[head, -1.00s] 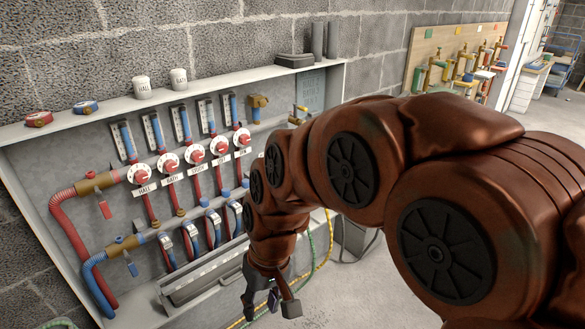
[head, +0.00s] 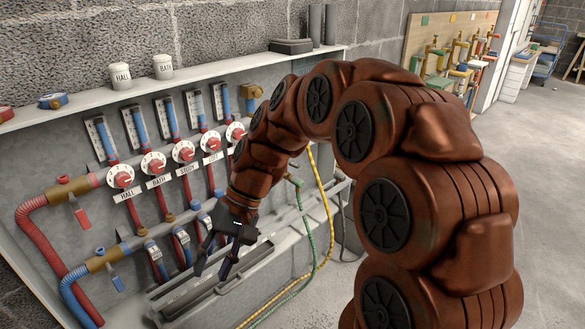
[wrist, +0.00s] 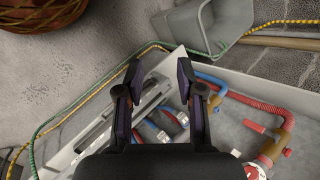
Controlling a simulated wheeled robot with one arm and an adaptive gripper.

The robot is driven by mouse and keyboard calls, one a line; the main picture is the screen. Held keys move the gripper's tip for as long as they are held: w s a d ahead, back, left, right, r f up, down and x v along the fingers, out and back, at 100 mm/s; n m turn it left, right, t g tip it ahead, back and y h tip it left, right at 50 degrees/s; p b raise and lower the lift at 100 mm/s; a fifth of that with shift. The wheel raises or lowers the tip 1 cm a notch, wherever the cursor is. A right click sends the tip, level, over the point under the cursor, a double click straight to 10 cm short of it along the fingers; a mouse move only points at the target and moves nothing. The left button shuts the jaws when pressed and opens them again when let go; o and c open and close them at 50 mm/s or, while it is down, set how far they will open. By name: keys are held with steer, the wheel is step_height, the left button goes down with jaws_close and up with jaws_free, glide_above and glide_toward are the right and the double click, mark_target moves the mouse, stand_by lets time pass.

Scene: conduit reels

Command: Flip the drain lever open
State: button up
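No lever can be singled out as the drain lever by a label. In the head view a red lever (head: 81,217) hangs from the upper brass valve (head: 72,188). A blue lever (head: 117,282) hangs from the lower brass valve (head: 108,258). A green fitting (head: 293,180) with a hose is at the cabinet's right; its details are partly hidden by my arm. My gripper (head: 213,267) is open and empty, pointing down in front of the lower pipes. In the wrist view my gripper (wrist: 160,73) has its fingers apart above the trough, and the red lever (wrist: 252,126) is to their right.
Red dials (head: 183,151) and gauges line the cabinet. A long grey trough (head: 200,292) runs along its bottom. Green (head: 308,232) and yellow (head: 325,215) hoses hang at the right. A grey bin (wrist: 217,22) stands beyond the trough.

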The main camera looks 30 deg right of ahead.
steer(key=w+d+f+m+t+y+b, duration=0.1)
steer(key=w+d+t+y+b, duration=0.1)
steer(key=w+d, duration=0.5)
steer(key=w+d+m+t+y+b, duration=0.2)
steer(key=w, duration=0.8)
steer(key=w+d+f+m+t+y+b, duration=0.1)
steer(key=w+d+t+y, duration=0.15)
steer(key=w+d, duration=0.45)
steer(key=m+t+h+b, duration=0.2)
steer(key=m+t+b, duration=0.1)
steer(key=t+b, duration=0.5)
glide_toward(295, 164)
steer(key=shift+t+y, duration=0.25)
steer(key=shift+t, duration=0.1)
steer(key=shift+f+p+x, duration=0.1)
steer(key=shift+f+x, duration=0.15)
steer(key=shift+x, duration=1.45)
steer(key=shift+f+p+x, duration=0.1)
steer(key=shift+f+x, duration=0.15)
steer(key=shift+x, duration=1.4)
steer(key=shift+f+p+x, duration=0.1)
steer(key=shift+f+x, duration=0.1)
steer(key=shift+x, duration=1.5)
steer(key=shift+c, duration=0.3)
jaws_close()
